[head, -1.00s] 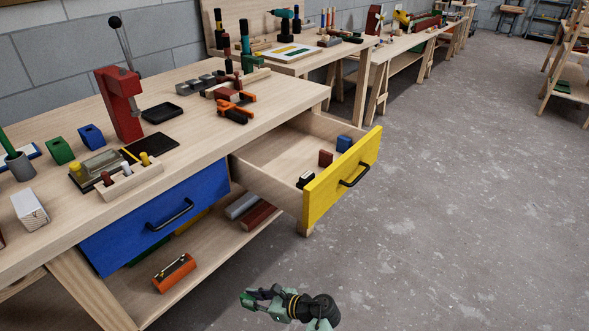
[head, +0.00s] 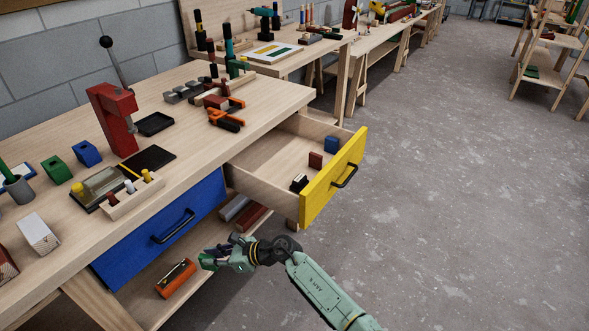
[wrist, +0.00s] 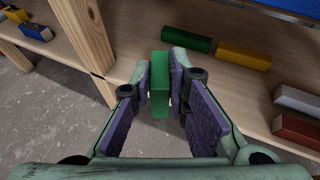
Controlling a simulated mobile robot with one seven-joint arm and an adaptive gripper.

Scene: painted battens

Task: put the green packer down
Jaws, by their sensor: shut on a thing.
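The green packer (wrist: 160,84) is a flat green block held upright between the two purple-padded fingers of my gripper (wrist: 161,85) in the wrist view. My gripper is shut on it. In the head view my gripper (head: 210,257) hangs in front of the bench, below the blue drawer (head: 165,232) and above the level of the orange toolbox (head: 176,279). The packer is mostly hidden there. The open yellow drawer (head: 310,207) lies to the right of and above my gripper; it holds a red block (head: 316,160), a blue block (head: 331,144) and a black piece (head: 298,183).
The bench top (head: 190,150) carries a red press (head: 114,118), a black tray (head: 155,124), green and blue blocks and orange clamps. The lower shelf (wrist: 225,85) holds green, yellow, grey and red bars. The yellow drawer sticks out over the floor. Open floor lies to the right.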

